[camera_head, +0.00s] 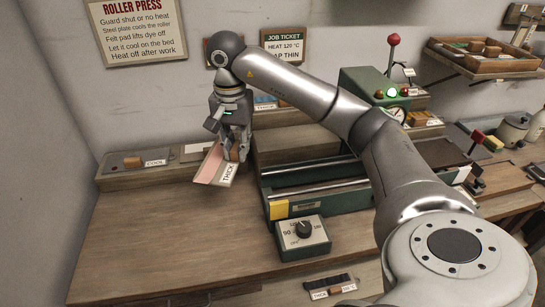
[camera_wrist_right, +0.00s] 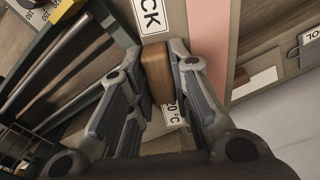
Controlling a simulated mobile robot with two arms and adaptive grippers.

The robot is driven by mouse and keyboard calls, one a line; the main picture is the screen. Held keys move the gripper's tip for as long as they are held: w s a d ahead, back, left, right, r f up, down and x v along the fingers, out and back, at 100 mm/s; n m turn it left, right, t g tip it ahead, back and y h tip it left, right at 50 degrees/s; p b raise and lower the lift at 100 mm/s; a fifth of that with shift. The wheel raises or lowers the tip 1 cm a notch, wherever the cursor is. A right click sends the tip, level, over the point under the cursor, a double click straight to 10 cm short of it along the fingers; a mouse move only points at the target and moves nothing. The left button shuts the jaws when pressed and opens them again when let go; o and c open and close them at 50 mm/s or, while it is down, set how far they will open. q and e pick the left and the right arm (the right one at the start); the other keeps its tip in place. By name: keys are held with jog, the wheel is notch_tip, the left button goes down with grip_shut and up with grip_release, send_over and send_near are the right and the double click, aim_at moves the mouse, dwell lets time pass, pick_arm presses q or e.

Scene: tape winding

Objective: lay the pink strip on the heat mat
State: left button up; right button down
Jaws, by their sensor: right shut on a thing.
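My right gripper (camera_head: 236,150) is above the left part of the bench. In the right wrist view its fingers close on the wooden grip block (camera_wrist_right: 157,72) of a pale board (camera_wrist_right: 180,22) labelled THICK. The pink strip (camera_wrist_right: 212,62) runs lengthwise along this board, beside the label. In the head view the pink strip (camera_head: 208,166) shows on the tilted board's left side, held above the bench top. I cannot tell which surface is the heat mat. My left gripper is out of view.
A dial box (camera_head: 302,237) stands in front. A grey plate labelled COOL (camera_head: 127,162) lies on the back-left ledge. The bench's left front (camera_head: 150,240) is clear.

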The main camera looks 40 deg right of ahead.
jog(key=p, duration=0.2)
send_over(243, 205)
notch_tip(243, 205, down, 13)
notch_tip(243, 205, down, 4)
jog(key=shift+f, duration=0.4)
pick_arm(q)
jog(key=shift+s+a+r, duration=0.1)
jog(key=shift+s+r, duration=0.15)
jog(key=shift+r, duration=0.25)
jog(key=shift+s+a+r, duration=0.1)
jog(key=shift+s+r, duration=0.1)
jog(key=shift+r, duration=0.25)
pick_arm(e)
jog(key=c, duration=1.3)
grip_release()
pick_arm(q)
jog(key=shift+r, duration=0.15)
pick_arm(e)
jog(key=shift+r, duration=0.1)
